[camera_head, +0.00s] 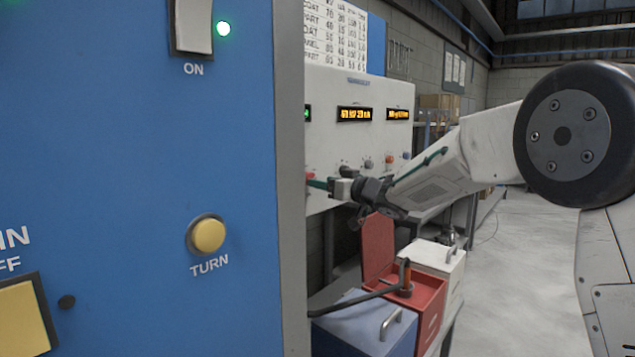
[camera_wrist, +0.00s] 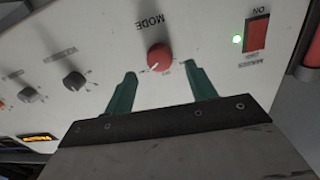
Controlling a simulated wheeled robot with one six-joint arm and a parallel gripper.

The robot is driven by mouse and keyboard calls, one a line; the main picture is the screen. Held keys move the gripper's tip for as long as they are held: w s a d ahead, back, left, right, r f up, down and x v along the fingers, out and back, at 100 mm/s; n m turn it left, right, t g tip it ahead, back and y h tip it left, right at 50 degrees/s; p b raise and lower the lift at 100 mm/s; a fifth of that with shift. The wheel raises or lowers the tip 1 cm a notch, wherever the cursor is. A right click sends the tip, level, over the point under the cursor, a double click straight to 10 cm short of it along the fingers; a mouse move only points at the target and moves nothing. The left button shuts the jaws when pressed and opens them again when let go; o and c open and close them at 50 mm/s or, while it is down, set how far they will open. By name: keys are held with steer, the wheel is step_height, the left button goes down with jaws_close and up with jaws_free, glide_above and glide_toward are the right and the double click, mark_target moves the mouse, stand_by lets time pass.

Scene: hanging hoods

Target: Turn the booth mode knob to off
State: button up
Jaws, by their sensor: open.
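The booth mode knob (camera_wrist: 159,57) is a round red knob on a white panel, under upside-down "MODE" lettering in the wrist view. A light pointer mark shows on its lower left side, and the small position labels around it are too small to read. My gripper (camera_wrist: 159,82) is open, with one green finger on each side below the knob, apart from it. In the head view my gripper (camera_head: 318,184) reaches the white panel (camera_head: 345,150) from the right. There the blue cabinet's edge hides part of the panel and the fingertips.
In the head view a blue cabinet (camera_head: 130,130) fills the left. Below my arm stand an open red box (camera_head: 428,300) and a blue box (camera_head: 350,335).

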steer(key=shift+x, duration=1.65)
steer(key=c, duration=1)
steer(key=shift+n, duration=0.4)
steer(key=n, duration=1.1)
steer(key=shift+f+y, duration=0.15)
steer(key=shift+y, duration=0.15)
steer(key=shift+n, duration=0.3)
